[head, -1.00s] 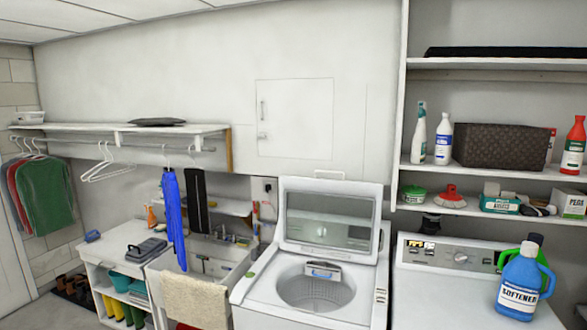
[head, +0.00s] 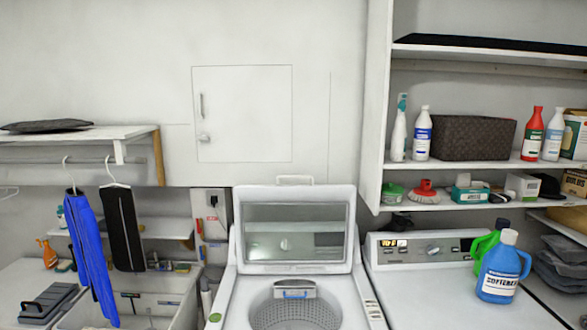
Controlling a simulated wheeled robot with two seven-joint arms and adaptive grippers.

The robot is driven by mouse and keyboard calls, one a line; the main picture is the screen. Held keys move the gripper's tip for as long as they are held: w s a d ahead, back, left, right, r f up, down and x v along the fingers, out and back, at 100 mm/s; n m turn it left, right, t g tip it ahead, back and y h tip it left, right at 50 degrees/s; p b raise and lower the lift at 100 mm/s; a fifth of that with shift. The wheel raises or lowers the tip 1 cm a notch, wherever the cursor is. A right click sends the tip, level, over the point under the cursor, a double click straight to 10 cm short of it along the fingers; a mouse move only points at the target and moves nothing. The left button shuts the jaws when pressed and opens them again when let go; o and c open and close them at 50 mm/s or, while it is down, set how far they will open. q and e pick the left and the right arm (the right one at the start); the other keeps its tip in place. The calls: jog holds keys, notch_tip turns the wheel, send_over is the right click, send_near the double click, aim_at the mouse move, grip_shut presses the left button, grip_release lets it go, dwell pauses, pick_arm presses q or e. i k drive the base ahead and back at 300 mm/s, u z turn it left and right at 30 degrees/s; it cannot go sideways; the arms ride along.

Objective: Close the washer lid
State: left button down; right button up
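The white top-loading washer (head: 226,292) stands low in the middle of the head view. Its lid (head: 295,268) is raised, standing upright at the back of the washer, with a window in it and a small handle (head: 295,180) on its top edge. The round drum (head: 297,312) shows through the open top, cut off by the bottom of the picture. Neither of my grippers is in view, so their state does not show.
A second white machine (head: 405,285) stands right of the washer, with a blue softener bottle (head: 501,268) and a green bottle on it. A sink (head: 155,310) is at the left, below hanging blue and black clothes. Shelves with bottles and a basket (head: 472,138) are above right.

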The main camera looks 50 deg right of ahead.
aim_at(278, 194)
jog(key=z, duration=0.55)
jog(key=i, duration=0.9)
jog(key=z, duration=0.9)
